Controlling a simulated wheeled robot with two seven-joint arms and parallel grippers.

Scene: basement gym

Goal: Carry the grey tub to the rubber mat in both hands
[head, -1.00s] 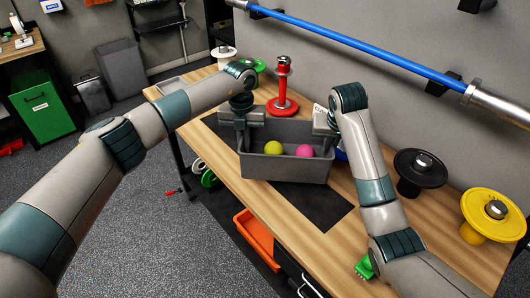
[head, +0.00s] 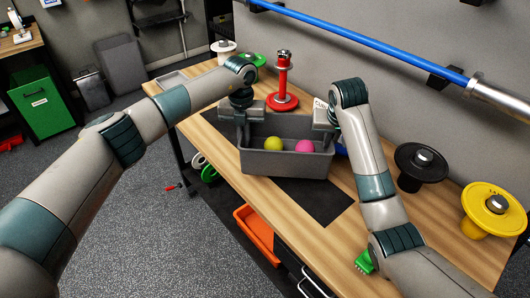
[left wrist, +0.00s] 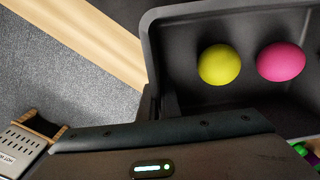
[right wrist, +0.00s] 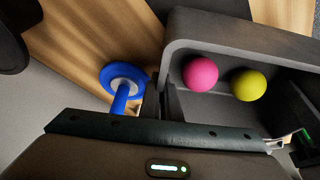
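The grey tub (head: 285,165) is level over the dark rubber mat (head: 315,200) on the wooden bench. A yellow ball (head: 272,144) and a pink ball (head: 305,146) lie inside it. My left gripper (head: 241,116) is shut on the tub's left end wall, and my right gripper (head: 325,118) is shut on its right end wall. The tub wall shows at the fingers in the left wrist view (left wrist: 155,50) and the right wrist view (right wrist: 178,60). The fingertips are mostly hidden. Whether the tub's base touches the mat I cannot tell.
A red stand (head: 283,85) is behind the tub. A blue stand (right wrist: 122,80) is close by my right gripper. A black weight (head: 421,165) and a yellow weight (head: 492,210) stand on the right. A green brush-like object (head: 365,262) is at the front edge.

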